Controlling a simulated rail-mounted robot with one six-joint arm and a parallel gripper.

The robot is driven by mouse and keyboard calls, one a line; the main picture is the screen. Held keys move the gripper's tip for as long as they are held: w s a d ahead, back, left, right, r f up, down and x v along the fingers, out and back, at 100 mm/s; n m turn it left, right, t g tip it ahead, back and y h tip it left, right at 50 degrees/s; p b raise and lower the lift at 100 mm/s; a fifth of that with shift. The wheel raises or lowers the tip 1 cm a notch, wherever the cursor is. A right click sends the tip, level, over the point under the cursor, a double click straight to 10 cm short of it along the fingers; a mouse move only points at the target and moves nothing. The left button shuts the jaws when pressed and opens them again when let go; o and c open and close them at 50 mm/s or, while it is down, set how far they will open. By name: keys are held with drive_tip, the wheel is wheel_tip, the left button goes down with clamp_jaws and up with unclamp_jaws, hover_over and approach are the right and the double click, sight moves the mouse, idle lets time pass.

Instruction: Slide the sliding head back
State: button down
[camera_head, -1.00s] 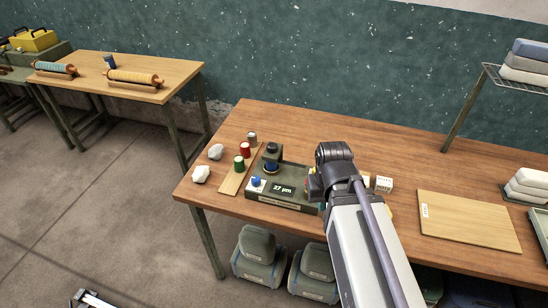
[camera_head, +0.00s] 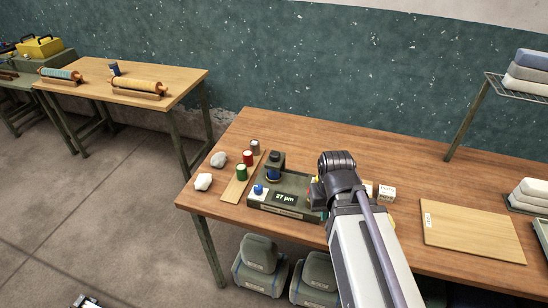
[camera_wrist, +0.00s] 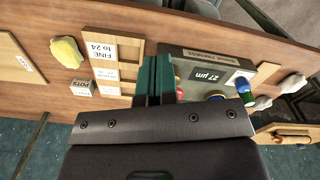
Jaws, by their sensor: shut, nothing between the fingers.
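The thickness gauge (camera_head: 262,201) is a dark green box on the wooden table, with a display reading 27 µm. A dark upright head (camera_head: 276,158) stands at its back left, with a blue spool (camera_head: 273,174) at its front. I take this for the sliding head. In the wrist view the gauge (camera_wrist: 180,53) lies right of my gripper (camera_wrist: 155,62), whose dark green fingers are together and empty. They point at the table beside the gauge's end. The gripper's tips are hidden behind my arm in the head view.
Green (camera_head: 242,173), red (camera_head: 248,158) and grey (camera_head: 255,147) spools stand on a wooden strip left of the gauge. Two pale lumps (camera_head: 203,182) lie further left. A labelled sorting board (camera_wrist: 133,50) lies on my gripper's other side. A flat board (camera_head: 475,233) lies at right.

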sight(275, 154)
drive_tip(key=c, duration=1.9)
unclamp_jaws()
